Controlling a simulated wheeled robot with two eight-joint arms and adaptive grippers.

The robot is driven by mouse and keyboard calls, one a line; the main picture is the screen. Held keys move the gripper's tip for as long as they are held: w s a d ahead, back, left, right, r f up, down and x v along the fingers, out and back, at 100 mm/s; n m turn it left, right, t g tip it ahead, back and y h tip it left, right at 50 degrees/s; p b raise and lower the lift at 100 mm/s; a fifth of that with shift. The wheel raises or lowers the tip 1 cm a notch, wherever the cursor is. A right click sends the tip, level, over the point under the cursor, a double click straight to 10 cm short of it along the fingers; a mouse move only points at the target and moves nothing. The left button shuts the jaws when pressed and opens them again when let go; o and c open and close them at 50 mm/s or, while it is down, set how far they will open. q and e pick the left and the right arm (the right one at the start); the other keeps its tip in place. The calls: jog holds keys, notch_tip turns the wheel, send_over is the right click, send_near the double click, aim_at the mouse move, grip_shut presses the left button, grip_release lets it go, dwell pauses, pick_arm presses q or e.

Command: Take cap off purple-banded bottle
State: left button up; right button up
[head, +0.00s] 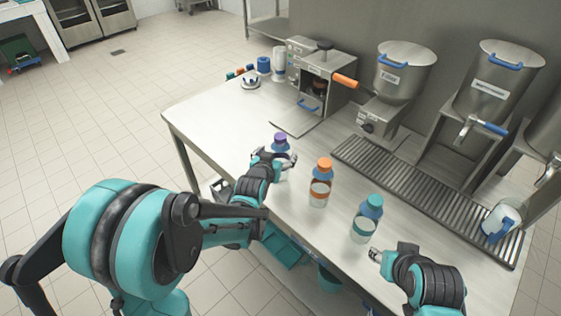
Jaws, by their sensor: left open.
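The bottle with the purple cap (280,137) stands on the steel table, farthest back of three bottles. The purple cap is on it. My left gripper (275,158) is open at this bottle, with its fingers around or just in front of the body below the cap. The gripper hides most of the body and any band, and I cannot tell whether the fingers touch it. My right gripper (376,257) is low at the table's front edge, near the teal-capped bottle; its opening is too small to tell.
An orange-capped bottle (320,182) and a teal-capped bottle (366,219) stand to the right of the purple-capped one. A steel machine with an orange handle (344,81), hoppers (403,71) and a drain grate (420,196) line the back. The table's left part is mostly clear.

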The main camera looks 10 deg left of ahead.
pick_arm(q)
jog(key=b+x, duration=0.1)
jog(key=x, duration=0.3)
jog(key=shift+w+f+b, duration=0.3)
jog(key=shift+b, duration=0.05)
jog(key=shift+s+r, duration=0.15)
jog(key=shift+c, duration=1.3)
jog(key=c, duration=0.9)
